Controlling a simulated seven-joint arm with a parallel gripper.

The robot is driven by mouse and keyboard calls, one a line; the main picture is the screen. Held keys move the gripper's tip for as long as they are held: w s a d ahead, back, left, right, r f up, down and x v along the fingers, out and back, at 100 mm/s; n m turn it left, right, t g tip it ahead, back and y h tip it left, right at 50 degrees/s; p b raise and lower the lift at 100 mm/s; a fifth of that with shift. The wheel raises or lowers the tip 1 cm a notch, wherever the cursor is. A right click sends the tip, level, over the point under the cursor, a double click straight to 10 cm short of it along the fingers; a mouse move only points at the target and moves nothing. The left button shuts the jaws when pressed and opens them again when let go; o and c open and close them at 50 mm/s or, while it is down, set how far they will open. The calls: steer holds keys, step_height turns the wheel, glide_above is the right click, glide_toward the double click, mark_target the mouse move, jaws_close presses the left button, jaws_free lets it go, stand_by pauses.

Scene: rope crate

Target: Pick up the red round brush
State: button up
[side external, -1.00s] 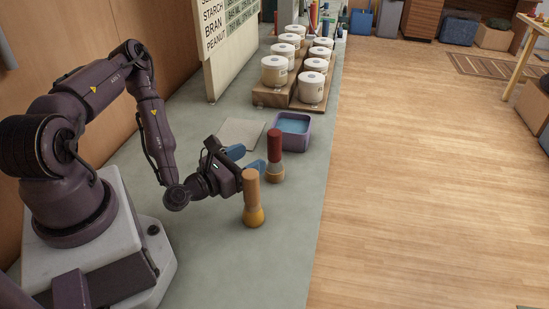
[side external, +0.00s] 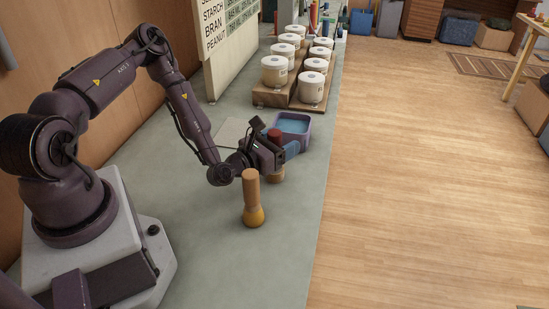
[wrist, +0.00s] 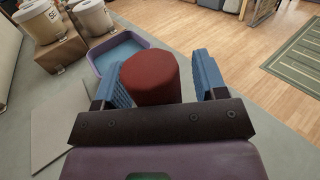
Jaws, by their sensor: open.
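The red round brush (wrist: 151,78) stands upright; in the wrist view its red top lies between the two blue fingers of my gripper (wrist: 160,80), nearer the left one, with a gap on the right. In the side external view the red top of the brush (side external: 274,135) shows just above my gripper (side external: 287,150), which hides its middle, and its pale lower end shows below. My gripper is open around the brush. I cannot tell whether the left finger touches it.
A brush with an orange handle and yellow base (side external: 251,198) stands upright in front of my gripper. A purple basin of blue water (side external: 308,123) is just behind. A flat grey board (wrist: 58,120) lies to the left. White tubs (side external: 312,88) stand on wooden risers farther back.

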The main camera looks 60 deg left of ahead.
steer(key=c, duration=1.2)
steer(key=shift+r, duration=0.1)
step_height(320, 180, up, 10)
steer(key=shift+f, duration=0.1)
